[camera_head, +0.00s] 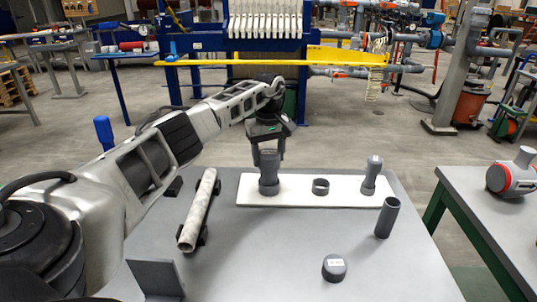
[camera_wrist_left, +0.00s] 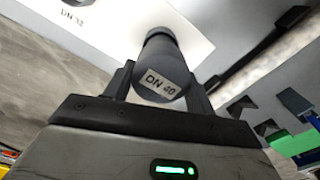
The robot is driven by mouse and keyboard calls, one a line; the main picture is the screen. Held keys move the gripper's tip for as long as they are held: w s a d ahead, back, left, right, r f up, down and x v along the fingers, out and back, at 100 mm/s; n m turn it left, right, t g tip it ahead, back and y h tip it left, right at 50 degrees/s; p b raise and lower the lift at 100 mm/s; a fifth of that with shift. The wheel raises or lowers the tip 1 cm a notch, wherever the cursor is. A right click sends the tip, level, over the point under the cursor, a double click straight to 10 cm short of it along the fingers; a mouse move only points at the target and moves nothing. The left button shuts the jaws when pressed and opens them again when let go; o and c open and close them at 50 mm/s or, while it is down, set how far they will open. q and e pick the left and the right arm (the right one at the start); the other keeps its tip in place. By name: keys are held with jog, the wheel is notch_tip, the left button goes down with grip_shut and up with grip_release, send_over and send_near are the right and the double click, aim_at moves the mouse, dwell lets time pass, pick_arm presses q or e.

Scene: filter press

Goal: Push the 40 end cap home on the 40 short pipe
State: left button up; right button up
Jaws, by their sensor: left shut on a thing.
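The 40 end cap, a dark grey round cap with a white "DN 40" label, shows in the left wrist view (camera_wrist_left: 163,84) between the fingers. My left gripper (camera_head: 268,157) points down over the left end of the white board and is shut on this cap. The 40 short pipe (camera_wrist_left: 160,42) appears as a dark cylinder beyond the cap, in line with it. In the head view the grey upright stack (camera_head: 268,184) stands on the board below the fingers. How far the cap sits on the pipe cannot be told. My right gripper is not in view.
The white board (camera_head: 295,201) also carries a grey ring (camera_head: 320,187) and an upright capped fitting (camera_head: 374,176). A grey tube (camera_head: 388,217) and a loose labelled cap (camera_head: 334,267) stand on the table. A long pale pipe (camera_head: 199,208) lies in dark supports at left.

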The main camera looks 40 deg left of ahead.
aim_at(269, 152)
pick_arm(q)
jog(key=shift+f+b, duration=0.3)
jog(key=shift+f, duration=0.35)
dwell(0.4)
jog(key=o, duration=0.8)
jog(key=shift+c, duration=0.2)
jog(key=shift+r+p, duration=1.2)
jog(key=shift+r, duration=4.3)
